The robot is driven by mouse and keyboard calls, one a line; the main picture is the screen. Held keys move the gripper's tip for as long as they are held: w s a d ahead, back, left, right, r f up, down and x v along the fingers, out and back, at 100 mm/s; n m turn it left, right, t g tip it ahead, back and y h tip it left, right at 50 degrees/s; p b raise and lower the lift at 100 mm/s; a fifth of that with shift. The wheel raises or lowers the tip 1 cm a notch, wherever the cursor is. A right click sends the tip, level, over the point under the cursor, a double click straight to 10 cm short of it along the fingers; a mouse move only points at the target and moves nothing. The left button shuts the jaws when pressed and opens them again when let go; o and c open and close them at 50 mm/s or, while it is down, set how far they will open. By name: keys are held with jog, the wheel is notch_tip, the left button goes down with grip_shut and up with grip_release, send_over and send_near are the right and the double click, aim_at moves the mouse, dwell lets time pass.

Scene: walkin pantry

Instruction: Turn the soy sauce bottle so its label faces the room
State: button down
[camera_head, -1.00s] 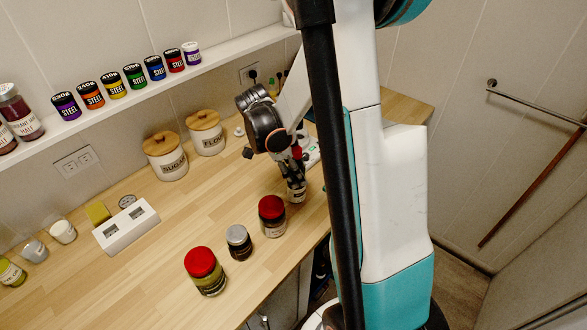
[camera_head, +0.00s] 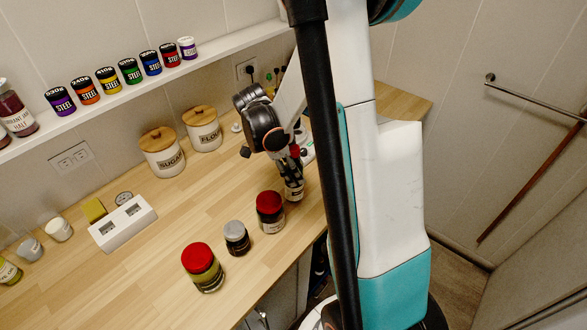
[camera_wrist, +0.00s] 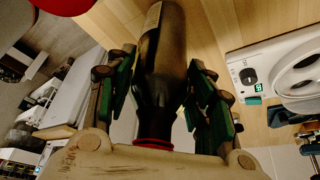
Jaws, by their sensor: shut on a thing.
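The soy sauce bottle (camera_head: 294,190) is dark with a red cap and stands on the wooden counter near its front edge. My gripper (camera_head: 290,168) reaches down over it from above. In the wrist view, the green-padded fingers of my gripper (camera_wrist: 165,95) are shut around the bottle (camera_wrist: 163,50), on both sides of its neck and shoulder. The red cap lies toward the palm. A pale label edge (camera_wrist: 152,20) shows at the left side of the bottle body there. In the head view the fingers hide the upper bottle, and the label is too small to read.
A red-lidded jar (camera_head: 270,212) stands close beside the bottle, at lower left. A grey-lidded jar (camera_head: 236,238) and another red-lidded jar (camera_head: 203,267) stand farther along. A white appliance with a green display (camera_wrist: 275,75) is at right in the wrist view. Sugar (camera_head: 162,152) and flour (camera_head: 203,130) canisters stand behind.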

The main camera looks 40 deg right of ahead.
jog(key=shift+f, duration=0.3)
jog(key=c, duration=0.7)
grip_release()
jog(key=v, duration=1.2)
jog(key=shift+s, duration=0.1)
jog(key=s+a+n+t+y+b, duration=0.1)
jog(key=s+a+n+t+b, duration=0.1)
jog(key=a+n, duration=0.4)
jog(key=s+a+n+t+y+b, duration=0.1)
jog(key=s+a+n+t, duration=0.3)
jog(key=n, duration=0.7)
jog(key=s+a+n+t+y+b, duration=0.1)
jog(key=s+a+n+t+b, duration=0.2)
jog(key=a+n, duration=0.5)
jog(key=shift+s+r+t+y+b, duration=0.2)
jog(key=shift+s+t+y+b, duration=0.25)
jog(key=shift+s, duration=0.65)
